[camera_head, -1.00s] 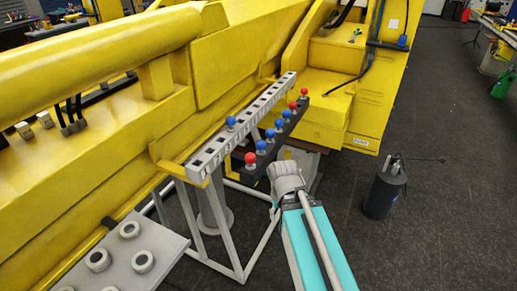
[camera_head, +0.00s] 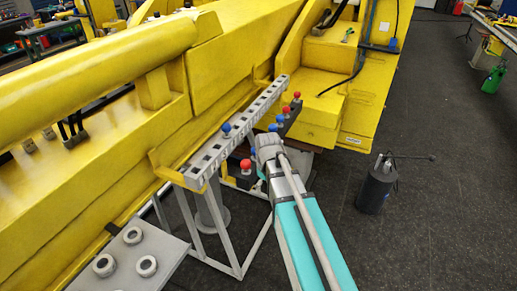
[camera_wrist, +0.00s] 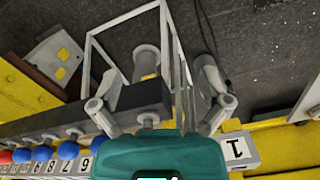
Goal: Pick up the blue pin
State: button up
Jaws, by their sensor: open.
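A separate blue pin (camera_head: 226,128) stands on the pale slotted rail (camera_head: 212,152). My gripper (camera_head: 264,143) is over the dark bar and hides part of the row. In the wrist view my gripper (camera_wrist: 162,104) has its fingers wide apart with no pin held between them. Blue pins (camera_wrist: 43,152) show at lower left there, beside numbered slots.
A red pin (camera_head: 246,164) stands near my gripper, another red pin (camera_head: 297,95) at the far end. The yellow boom (camera_head: 230,60) runs behind the rail. A grey plate with round sockets (camera_head: 120,262) is at lower left, a dark cylinder (camera_head: 375,185) on the floor at right.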

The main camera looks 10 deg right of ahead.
jog(key=w+r+n+p, duration=0.6)
jog(key=w+r+n, duration=0.1)
jog(key=w, duration=0.2)
jog(key=w+r+n+p, duration=0.6)
jog(key=w+r+n, duration=0.1)
jog(key=w, duration=0.3)
jog(key=shift+w+n+p, duration=0.25)
jog(key=shift+n+p, duration=0.05)
jog(key=shift+d+f, duration=0.1)
jog(key=shift+f, duration=0.1)
notch_tip(320, 180, down, 8)
jog(key=b, duration=0.8)
jog(key=shift+f+b, duration=0.15)
jog(key=shift+b, duration=0.2)
jog(key=shift+f, duration=0.15)
jog(key=shift+w+f+b, duration=0.1)
jog(key=shift+f+b, duration=2.35)
jog(key=shift+b, duration=0.15)
grip_shut()
